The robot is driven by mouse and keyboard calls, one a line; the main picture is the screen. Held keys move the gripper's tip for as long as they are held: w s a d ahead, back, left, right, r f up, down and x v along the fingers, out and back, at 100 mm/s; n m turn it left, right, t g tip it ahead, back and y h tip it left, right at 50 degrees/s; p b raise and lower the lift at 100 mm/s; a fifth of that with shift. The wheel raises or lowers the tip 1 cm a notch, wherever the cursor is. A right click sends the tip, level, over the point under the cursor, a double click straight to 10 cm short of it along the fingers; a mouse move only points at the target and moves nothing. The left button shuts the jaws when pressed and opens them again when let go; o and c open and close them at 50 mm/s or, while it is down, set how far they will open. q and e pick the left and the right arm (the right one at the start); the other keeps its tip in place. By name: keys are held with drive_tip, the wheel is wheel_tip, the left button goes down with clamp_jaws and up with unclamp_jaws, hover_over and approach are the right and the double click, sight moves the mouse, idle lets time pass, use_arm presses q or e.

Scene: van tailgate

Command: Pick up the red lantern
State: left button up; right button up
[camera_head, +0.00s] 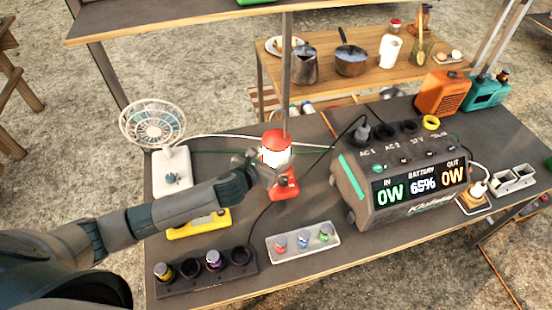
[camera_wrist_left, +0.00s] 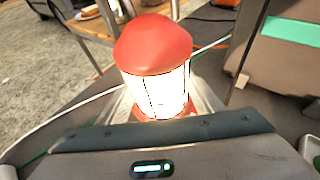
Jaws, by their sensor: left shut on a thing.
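The red lantern (camera_head: 285,186) has a red cap, a glowing white globe and a red base. It stands upright near the middle of the dark table (camera_head: 220,270) in the head view. My left gripper (camera_head: 268,172) reaches in from the left and is shut on the lantern at its globe. In the left wrist view the lantern (camera_wrist_left: 152,45) fills the middle, lit, with the jaws partly hidden behind and beside it. I cannot tell whether its base touches the table. My right gripper is not in view.
A power station (camera_head: 352,190) stands to the right. A white fan (camera_head: 153,125) stands to the left, with a yellow device (camera_head: 199,224) in front of it. A tray with small bottles (camera_head: 303,256) and a black holder (camera_head: 205,283) lie in front. A thin post (camera_head: 287,75) rises behind the lantern.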

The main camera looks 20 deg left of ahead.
use_arm(q)
wheel_tip(320, 180, up, 8)
drive_tip(key=shift+r+b, duration=0.1)
drive_tip(key=shift+b, duration=0.2)
drive_tip(key=shift+r, duration=0.1)
idle(0.6)
drive_tip(key=shift+w+r, duration=0.15)
drive_tip(key=shift+r, duration=0.15)
wheel_tip(320, 180, up, 13)
drive_tip(key=w+n+y, duration=0.1)
drive_tip(key=n+y, duration=0.1)
wheel_tip(320, 180, up, 11)
drive_tip(key=y, duration=0.1)
hover_over(276, 134)
drive_tip(key=s, duration=0.2)
drive_tip(key=shift+s+a+r+n+t, duration=0.3)
drive_tip(key=shift+a+r+n, duration=0.1)
drive_tip(key=shift+a, duration=0.1)
drive_tip(key=shift+w+f, duration=0.1)
drive_tip(key=shift+f, duration=0.1)
